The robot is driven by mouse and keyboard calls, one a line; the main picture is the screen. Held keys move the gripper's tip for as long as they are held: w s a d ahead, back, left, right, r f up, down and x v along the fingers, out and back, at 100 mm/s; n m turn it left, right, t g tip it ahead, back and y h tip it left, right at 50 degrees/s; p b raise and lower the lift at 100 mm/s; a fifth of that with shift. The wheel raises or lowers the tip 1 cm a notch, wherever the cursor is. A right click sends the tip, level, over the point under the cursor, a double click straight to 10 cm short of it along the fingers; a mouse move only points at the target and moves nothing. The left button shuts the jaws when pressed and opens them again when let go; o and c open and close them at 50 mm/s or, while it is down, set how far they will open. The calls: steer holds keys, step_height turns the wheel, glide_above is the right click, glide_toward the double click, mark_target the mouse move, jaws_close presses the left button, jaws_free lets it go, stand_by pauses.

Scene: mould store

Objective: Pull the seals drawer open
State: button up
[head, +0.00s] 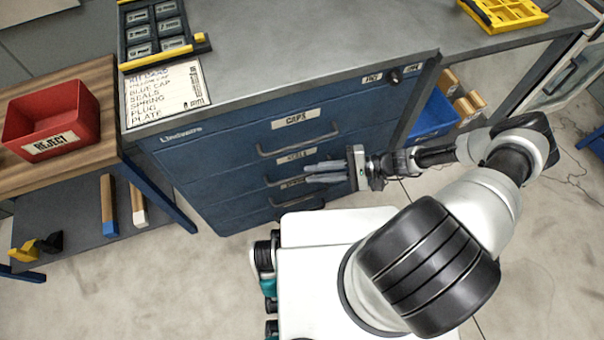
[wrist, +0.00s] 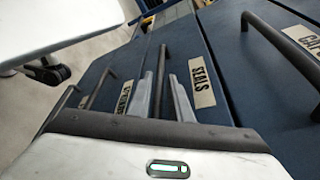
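The seals drawer is a blue drawer front whose SEALS label (head: 296,156) is second from the top in the head view; the label also shows in the wrist view (wrist: 202,83). The drawer looks shut, flush with its neighbours. Its dark bar handle (wrist: 160,75) runs between the fingers of my gripper (wrist: 162,76) in the wrist view. The two grey fingers stand apart, one on each side of the bar, with gaps visible. In the head view my gripper (head: 325,172) reaches left to the cabinet front and hides part of the seals handle.
The CAPS drawer (head: 297,118) with its own handle (head: 298,145) is above, and further drawers lie below. A red reject bin (head: 52,118) stands on the wooden bench at left. A blue bin (head: 434,115) sits under the bench at right. My white base fills the floor before the cabinet.

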mark_target(309, 174)
steer(key=shift+x, duration=2.2)
steer(key=shift+c, duration=0.5)
jaws_close()
